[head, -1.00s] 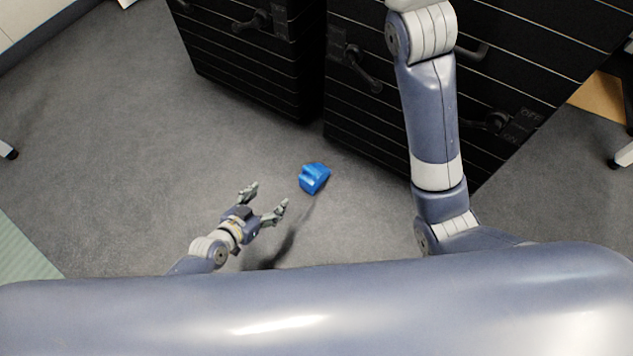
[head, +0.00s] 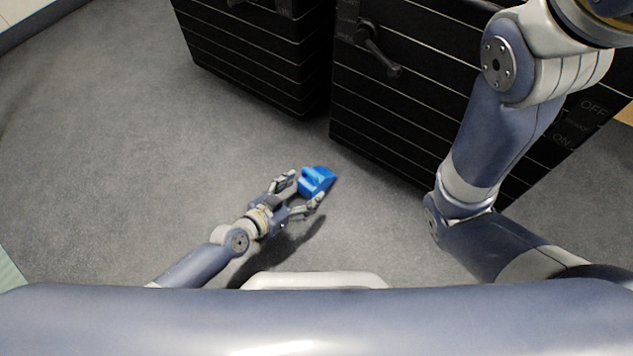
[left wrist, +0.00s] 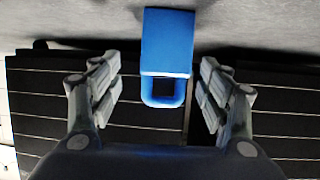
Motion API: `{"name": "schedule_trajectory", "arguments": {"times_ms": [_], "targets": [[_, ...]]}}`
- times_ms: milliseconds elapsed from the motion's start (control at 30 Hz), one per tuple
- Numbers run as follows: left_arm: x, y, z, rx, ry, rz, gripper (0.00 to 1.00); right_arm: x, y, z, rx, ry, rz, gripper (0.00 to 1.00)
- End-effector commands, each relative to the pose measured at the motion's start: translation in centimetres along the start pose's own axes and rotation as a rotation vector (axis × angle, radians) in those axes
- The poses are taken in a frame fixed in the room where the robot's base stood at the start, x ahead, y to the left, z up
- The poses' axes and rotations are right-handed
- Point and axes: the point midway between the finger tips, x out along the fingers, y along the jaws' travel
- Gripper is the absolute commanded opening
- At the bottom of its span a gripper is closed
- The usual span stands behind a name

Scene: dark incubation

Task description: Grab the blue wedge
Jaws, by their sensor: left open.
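The blue wedge (head: 317,181) lies on the grey floor in front of the black cabinets in the head view. My left gripper (head: 302,195) is open, with its fingertips close to the wedge's near side. In the left wrist view the wedge (left wrist: 167,45) shows ahead, centred between the two spread fingers of the left gripper (left wrist: 160,85), with a squarish hole in its lower end. I cannot tell whether a finger touches it. My right arm crosses the right of the head view, and its gripper is out of the picture.
Two black cabinets (head: 400,130) with pale horizontal lines stand behind the wedge, with a narrow gap between them. One has a dark handle (head: 378,50) and an OFF/ON label at its right. The grey floor (head: 120,150) to the left is clear.

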Motion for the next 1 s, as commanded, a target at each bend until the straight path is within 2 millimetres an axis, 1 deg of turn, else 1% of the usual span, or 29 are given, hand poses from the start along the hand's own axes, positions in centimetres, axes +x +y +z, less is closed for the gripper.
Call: {"name": "schedule_trajectory", "arguments": {"times_ms": [33,67,267,467,600,700,900,967,1000], "targets": [[0.8,0.0,0.1,-0.001,0.002,-0.001,0.7,-0.5,-0.1,-0.1,0.0,-0.001,0.0,0.36],[1.1,0.0,0.1,-0.002,0.002,-0.001,0.7,-0.6,-0.1,-0.2,0.0,-0.001,0.0,0.36],[2.4,-0.1,0.1,-0.001,0.001,-0.001,0.7,-1.2,-0.2,-0.3,0.0,-0.002,0.0,0.36],[5.2,-0.6,0.3,-0.004,0.002,0.0,0.7,-2.9,-0.6,-0.9,0.0,-0.002,0.0,0.36],[6.6,-0.7,0.2,-0.002,0.0,0.0,0.7,-3.4,-0.7,-1.1,0.0,-0.002,0.0,0.36],[6.9,-0.6,0.1,0.0,-0.001,0.0,0.7,-3.4,-0.7,-1.1,0.0,-0.002,0.0,0.36],[6.9,-0.6,0.0,0.0,-0.001,0.0,0.7,-3.3,-0.7,-1.1,0.0,-0.002,-0.001,0.36],[6.9,-0.7,0.0,0.0,-0.001,0.0,0.56,-3.3,-0.7,-1.1,0.0,-0.002,-0.001,0.36],[6.9,-0.7,0.0,0.0,-0.001,0.0,0.47,-3.3,-0.7,-1.1,0.0,-0.002,-0.001,0.36]]}}
